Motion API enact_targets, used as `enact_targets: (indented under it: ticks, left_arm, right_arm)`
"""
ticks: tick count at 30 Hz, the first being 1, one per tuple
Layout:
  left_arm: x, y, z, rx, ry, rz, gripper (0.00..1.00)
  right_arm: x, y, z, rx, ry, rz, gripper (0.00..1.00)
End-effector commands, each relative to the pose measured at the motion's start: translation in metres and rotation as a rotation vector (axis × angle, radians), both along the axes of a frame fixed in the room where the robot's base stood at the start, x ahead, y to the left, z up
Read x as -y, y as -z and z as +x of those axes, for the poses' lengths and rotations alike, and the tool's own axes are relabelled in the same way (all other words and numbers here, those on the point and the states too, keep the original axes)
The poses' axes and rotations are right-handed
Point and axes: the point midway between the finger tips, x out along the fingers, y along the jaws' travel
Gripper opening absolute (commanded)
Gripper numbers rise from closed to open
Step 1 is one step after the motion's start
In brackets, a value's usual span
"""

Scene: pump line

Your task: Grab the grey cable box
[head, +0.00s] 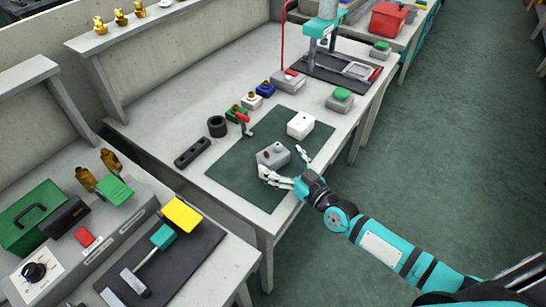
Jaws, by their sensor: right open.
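The grey cable box (272,156) sits on the dark green mat (235,172) near the front of the middle table. My right gripper (285,164) is at its near right side, coming in from the lower right. Its fingers are open, one by the front of the box and one to its right. I cannot tell whether a finger touches the box. My left gripper is not in the head view.
A white box (300,125) stands on the mat just behind the grey one. A red-handled clamp (244,123) is at the mat's back left edge. A black bar (192,152) and black ring (217,126) lie to the left. A press (325,40) stands farther back.

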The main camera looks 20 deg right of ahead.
Motion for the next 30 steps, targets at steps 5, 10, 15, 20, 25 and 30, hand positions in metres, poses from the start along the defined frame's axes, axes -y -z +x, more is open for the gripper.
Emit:
enact_targets:
  ticks: [5, 10, 15, 20, 25, 30]
  left_arm:
    - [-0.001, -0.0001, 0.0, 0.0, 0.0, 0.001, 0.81]
    - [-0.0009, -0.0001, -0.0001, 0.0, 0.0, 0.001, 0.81]
    - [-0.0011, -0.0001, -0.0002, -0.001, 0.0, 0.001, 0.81]
    - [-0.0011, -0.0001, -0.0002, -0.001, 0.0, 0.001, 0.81]
    - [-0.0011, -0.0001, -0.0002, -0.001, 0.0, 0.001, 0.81]
    - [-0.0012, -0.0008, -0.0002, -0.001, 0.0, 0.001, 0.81]
  right_arm:
    - [-0.0023, 0.0005, 0.0053, -0.001, 0.0, 0.0, 1.0]
    - [-0.0021, 0.0004, 0.0051, -0.001, 0.0, 0.0, 0.93]
    - [-0.002, 0.0003, 0.0049, -0.001, 0.0, 0.0, 0.71]
    - [-0.0019, 0.0004, 0.0048, -0.001, 0.0, 0.0, 0.5]
    - [-0.0018, -0.0002, 0.005, 0.0, 0.0, 0.0, 0.42]
    - [-0.002, -0.0015, 0.005, 0.001, 0.0, 0.0, 0.42]
